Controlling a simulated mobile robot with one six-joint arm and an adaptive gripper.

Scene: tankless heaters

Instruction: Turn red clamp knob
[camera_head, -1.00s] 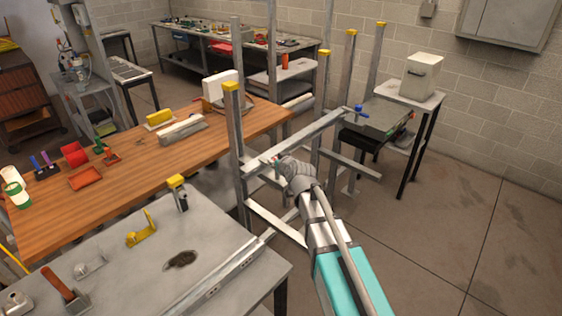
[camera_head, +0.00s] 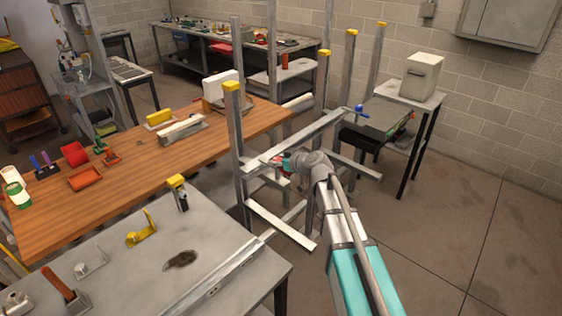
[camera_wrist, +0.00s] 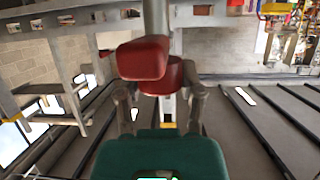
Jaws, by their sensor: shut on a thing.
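The red clamp knob (camera_head: 286,163) shows as a small red patch at the end of my arm, beside the grey metal frame. In the wrist view the red knob (camera_wrist: 143,60) is large, with two red parts, in front of a grey post. My gripper (camera_wrist: 160,95) has one finger on each side of the knob's lower part and is shut on it. In the head view my gripper (camera_head: 292,161) is small and partly hidden by my wrist, so the finger contact is clear only in the wrist view.
The grey metal frame (camera_head: 238,150) has yellow-capped uprights and crossbars around my gripper. A blue-handled clamp (camera_head: 360,110) sits farther along its bar. A wooden bench (camera_head: 130,173) stands to the left and a grey table (camera_head: 130,270) in front. Open floor lies to the right.

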